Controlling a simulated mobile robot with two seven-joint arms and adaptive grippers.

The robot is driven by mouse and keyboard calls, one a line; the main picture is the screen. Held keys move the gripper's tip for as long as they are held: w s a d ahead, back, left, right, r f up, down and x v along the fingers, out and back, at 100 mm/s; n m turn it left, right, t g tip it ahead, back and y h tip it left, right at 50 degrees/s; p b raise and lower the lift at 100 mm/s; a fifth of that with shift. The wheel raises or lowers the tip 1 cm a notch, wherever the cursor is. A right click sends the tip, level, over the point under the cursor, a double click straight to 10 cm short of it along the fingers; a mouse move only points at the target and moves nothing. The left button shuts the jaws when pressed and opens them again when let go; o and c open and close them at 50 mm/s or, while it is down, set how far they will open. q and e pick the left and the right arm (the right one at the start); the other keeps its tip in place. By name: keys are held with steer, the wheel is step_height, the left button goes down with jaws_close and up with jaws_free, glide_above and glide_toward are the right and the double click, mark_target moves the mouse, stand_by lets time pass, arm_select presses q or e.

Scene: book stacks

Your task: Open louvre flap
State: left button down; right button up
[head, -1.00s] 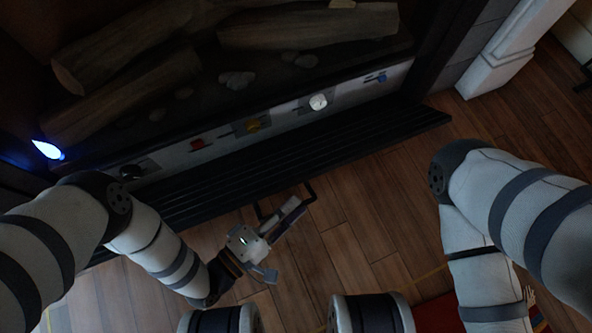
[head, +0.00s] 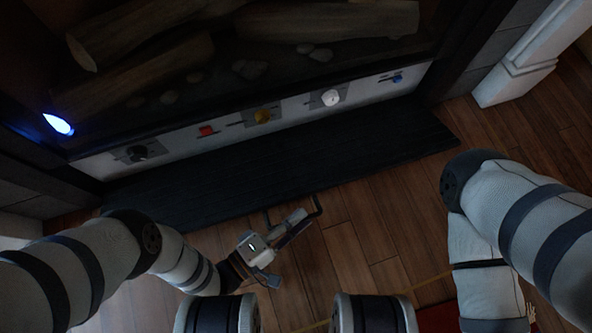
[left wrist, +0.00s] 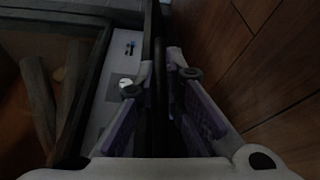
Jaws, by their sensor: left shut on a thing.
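The louvre flap (head: 290,160) is a long dark panel along the foot of the fireplace. In the head view it lies folded outward below the white control strip, with a broad dark face showing. A thin black bar handle (head: 318,206) sticks out from its front edge. My left gripper (head: 296,222) is shut on this handle. In the left wrist view the purple-padded fingers (left wrist: 160,110) stand on both sides of a dark bar, partly hidden between them. My right arm shows at the right, but its gripper is out of view.
The control strip (head: 175,148) carries black, red, yellow, white and blue controls. Logs (head: 330,22) and stones lie in the hearth above it. A blue light (head: 58,124) glows at the left. A white pillar base (head: 515,82) stands at right. Wooden floor (head: 385,210) before the flap is clear.

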arm_select(q)
steer(key=c, duration=1.7)
jaws_free()
step_height(320, 180, up, 10)
steer(key=shift+r, duration=0.1)
steer(key=shift+s, duration=0.1)
steer(key=shift+f+p+v, duration=0.15)
steer(key=shift+f+v, duration=0.25)
steer(key=shift+v, duration=1.85)
steer(key=shift+f+p+v, duration=0.15)
steer(key=shift+f+v, duration=0.25)
steer(key=shift+v, duration=1.9)
steer(key=shift+f+p+v, duration=0.15)
steer(key=shift+f+v, duration=0.25)
steer(key=shift+v, duration=1.85)
steer(key=shift+s, duration=0.1)
